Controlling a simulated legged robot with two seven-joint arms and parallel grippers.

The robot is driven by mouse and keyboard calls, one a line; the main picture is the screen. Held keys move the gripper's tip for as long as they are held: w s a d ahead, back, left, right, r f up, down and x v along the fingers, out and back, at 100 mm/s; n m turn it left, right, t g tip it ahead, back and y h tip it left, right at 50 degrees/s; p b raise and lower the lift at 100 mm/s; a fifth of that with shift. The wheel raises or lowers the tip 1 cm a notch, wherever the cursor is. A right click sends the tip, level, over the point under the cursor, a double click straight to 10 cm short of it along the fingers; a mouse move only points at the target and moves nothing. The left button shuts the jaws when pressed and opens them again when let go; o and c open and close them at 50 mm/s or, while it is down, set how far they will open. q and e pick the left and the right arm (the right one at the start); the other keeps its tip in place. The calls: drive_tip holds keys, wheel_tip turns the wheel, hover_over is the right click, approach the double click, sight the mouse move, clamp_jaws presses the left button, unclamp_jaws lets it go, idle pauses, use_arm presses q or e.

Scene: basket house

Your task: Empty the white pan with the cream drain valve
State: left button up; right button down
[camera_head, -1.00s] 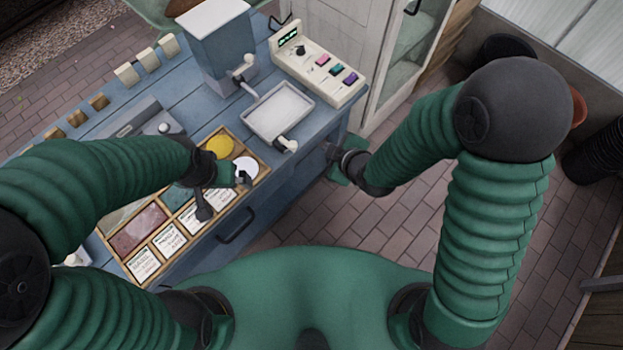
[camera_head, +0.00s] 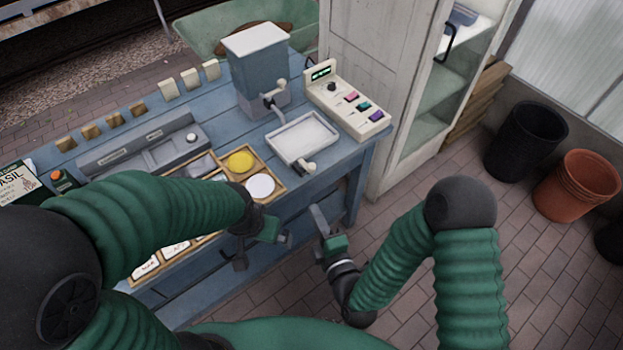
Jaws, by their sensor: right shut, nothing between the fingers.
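The white pan (camera_head: 304,138) is a shallow square tray near the right end of the blue table. Its inside looks pale, and I cannot tell whether it holds anything. The cream drain valve (camera_head: 308,167) sticks out from the pan's front corner, above the table's front edge. My right gripper (camera_head: 321,219) is shut and empty, in front of the table and below the valve, apart from it.
A hopper with a crank (camera_head: 256,64) stands behind the pan. A cream control box (camera_head: 347,105) with coloured switches stands to its right. A cabinet (camera_head: 376,60) borders the table. Black and terracotta pots (camera_head: 577,188) stand on the floor at right.

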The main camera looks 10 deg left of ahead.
use_arm(q)
drive_tip(key=shift+d+r+p, duration=0.1)
drive_tip(key=shift+r+p, duration=0.25)
drive_tip(key=shift+r, duration=0.1)
use_arm(e)
drive_tip(key=w+d+x, duration=0.1)
drive_tip(key=d+x, duration=0.1)
drive_tip(key=x, duration=1)
drive_tip(key=shift+w+d, duration=0.25)
use_arm(q)
drive_tip(key=shift+f, duration=0.15)
use_arm(e)
drive_tip(key=shift+f, duration=0.1)
